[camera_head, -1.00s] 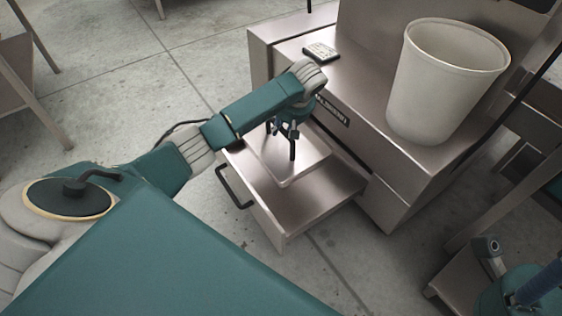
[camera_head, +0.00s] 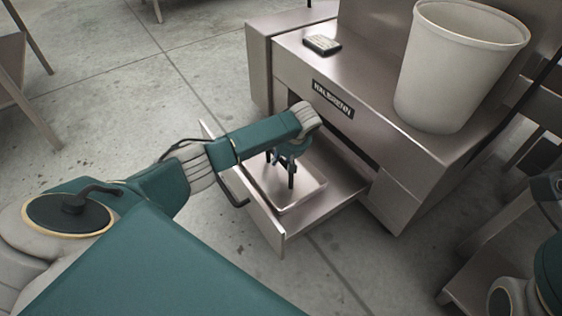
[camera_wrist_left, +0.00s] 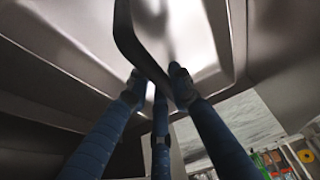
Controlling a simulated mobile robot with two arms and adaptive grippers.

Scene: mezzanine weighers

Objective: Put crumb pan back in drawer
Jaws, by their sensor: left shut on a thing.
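The crumb pan (camera_head: 310,187) is a shallow shiny metal tray. In the head view it appears inside the open drawer, at its left part; whether it rests on the drawer bottom I cannot tell. The drawer (camera_head: 340,188) is pulled out from the steel machine, its black handle (camera_head: 231,190) on the front. My left gripper (camera_head: 291,182) points down at the pan. In the left wrist view, its blue fingers (camera_wrist_left: 157,95) close on a dark strip by the pan (camera_wrist_left: 190,40), likely part of it. My right gripper is not visible.
The steel machine (camera_head: 385,135) stands behind the drawer. A white bin (camera_head: 455,75) and a small keypad-like box (camera_head: 322,44) sit on its top. A bench frame stands at the right edge.

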